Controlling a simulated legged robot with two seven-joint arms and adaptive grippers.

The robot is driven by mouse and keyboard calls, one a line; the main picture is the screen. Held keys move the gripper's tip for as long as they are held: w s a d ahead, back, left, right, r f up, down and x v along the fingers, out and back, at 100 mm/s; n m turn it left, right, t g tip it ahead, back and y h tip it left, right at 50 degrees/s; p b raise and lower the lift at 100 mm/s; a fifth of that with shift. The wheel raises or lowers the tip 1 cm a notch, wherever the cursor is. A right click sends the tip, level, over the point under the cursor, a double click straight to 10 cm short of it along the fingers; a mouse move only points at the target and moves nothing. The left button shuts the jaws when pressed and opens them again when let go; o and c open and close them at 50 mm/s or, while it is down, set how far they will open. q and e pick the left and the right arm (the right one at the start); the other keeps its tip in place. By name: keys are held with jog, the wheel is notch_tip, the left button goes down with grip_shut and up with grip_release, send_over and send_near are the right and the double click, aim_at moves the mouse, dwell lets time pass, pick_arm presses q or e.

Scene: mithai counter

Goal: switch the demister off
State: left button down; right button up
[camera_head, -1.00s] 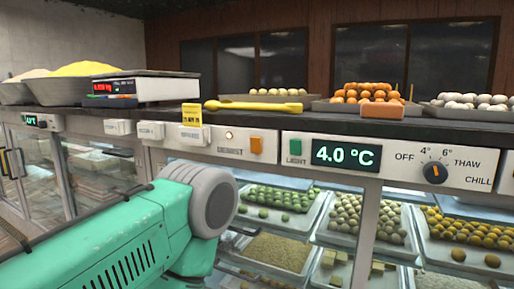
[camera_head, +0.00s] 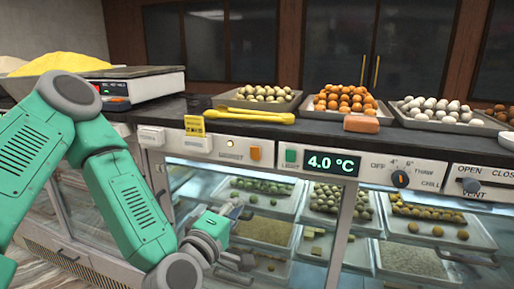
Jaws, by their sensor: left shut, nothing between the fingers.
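The demister switch (camera_head: 254,153) is an orange rocker on the pale control strip, right of the blurred demister label. A small round lamp (camera_head: 230,143) above the label looks lit, with a pale amber glow. My left gripper (camera_head: 235,212) is shut and empty, in front of the glass case. It is below and a little left of the switch, apart from it. Its fingers are small and partly hidden by the wrist. My right gripper cannot be made out.
A green light switch (camera_head: 290,155), a 4.0 °C display (camera_head: 331,163) and a temperature knob (camera_head: 400,179) sit right of the demister switch. Yellow tongs (camera_head: 250,115) and an orange block (camera_head: 361,124) lie on the counter above. A scale (camera_head: 140,84) stands at left.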

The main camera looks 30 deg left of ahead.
pick_arm(q)
jog(key=r+n, duration=0.1)
jog(key=r+y, duration=0.1)
jog(key=r, duration=0.1)
jog(key=a+r+n+t, duration=0.1)
jog(key=r, duration=0.1)
jog(key=shift+a+n+y, duration=0.1)
jog(key=shift+n+y, duration=0.2)
jog(key=shift+y, duration=0.1)
pick_arm(e)
jog(key=shift+s+d+r, duration=0.35)
jog(key=shift+s+d, duration=0.15)
jog(key=shift+s, duration=0.05)
pick_arm(q)
jog(key=shift+a, duration=0.1)
jog(key=p, duration=0.1)
send_near(253, 148)
jog(key=x, duration=0.6)
jog(key=shift+w, duration=0.35)
jog(key=shift+w+a, duration=0.25)
jog(key=shift+w, duration=0.45)
pick_arm(e)
jog(key=shift+a+r, duration=0.25)
jog(key=shift+r, duration=0.2)
pick_arm(q)
jog(key=shift+d+r, duration=0.1)
jog(key=shift+r, duration=0.05)
pick_arm(e)
jog(key=shift+r, duration=0.1)
